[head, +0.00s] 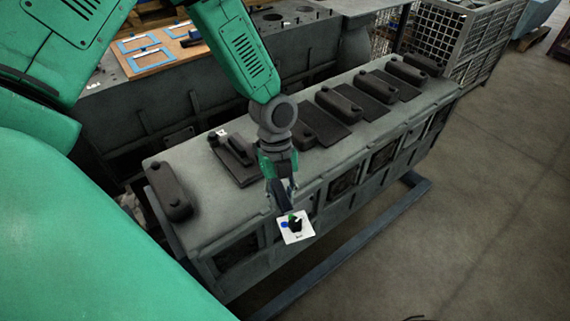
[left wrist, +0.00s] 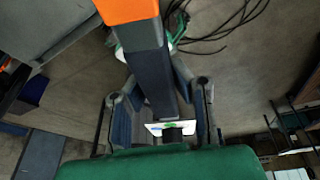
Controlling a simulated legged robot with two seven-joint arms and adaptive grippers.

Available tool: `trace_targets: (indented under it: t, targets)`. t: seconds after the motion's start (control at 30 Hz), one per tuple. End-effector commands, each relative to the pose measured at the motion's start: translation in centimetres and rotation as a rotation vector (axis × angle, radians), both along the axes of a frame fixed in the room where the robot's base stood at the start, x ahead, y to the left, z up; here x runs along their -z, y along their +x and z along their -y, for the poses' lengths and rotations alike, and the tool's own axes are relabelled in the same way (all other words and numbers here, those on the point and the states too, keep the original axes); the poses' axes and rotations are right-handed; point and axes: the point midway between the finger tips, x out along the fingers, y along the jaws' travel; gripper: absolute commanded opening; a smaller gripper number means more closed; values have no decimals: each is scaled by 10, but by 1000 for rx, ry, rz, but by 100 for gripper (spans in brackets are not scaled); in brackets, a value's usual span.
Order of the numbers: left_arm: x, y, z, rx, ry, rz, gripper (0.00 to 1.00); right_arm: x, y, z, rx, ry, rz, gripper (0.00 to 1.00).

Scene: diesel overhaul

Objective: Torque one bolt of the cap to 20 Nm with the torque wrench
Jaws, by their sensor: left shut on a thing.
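My left gripper (head: 282,196) hangs over the front edge of the engine block (head: 215,190), apart from the caps. It is shut on a long dark tool with an orange end, likely the torque wrench (left wrist: 148,72), which runs between its fingers (left wrist: 152,60) in the left wrist view. A white plate with blue, green and black marks (head: 303,236) shows at the gripper's tip. Dark caps stand along the block top: one at the near left end (head: 168,190), one behind the gripper (head: 232,152), others towards the far end. My right gripper is not in view.
A second grey block (head: 110,130) stands behind, with a wooden board of blue-framed parts (head: 150,57) on it. A wire cage (head: 463,45) is at the back right. A blue-grey rail (head: 350,250) runs along the block's foot. The floor at right (head: 480,200) is clear.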

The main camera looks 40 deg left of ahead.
Motion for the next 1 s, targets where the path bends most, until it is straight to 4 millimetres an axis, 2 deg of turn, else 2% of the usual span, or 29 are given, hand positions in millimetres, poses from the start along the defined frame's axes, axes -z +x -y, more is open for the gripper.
trace_targets:
  t: [1.0]
  targets:
    - [0, -10, -6, 59, 2, -9, 0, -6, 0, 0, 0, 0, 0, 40]
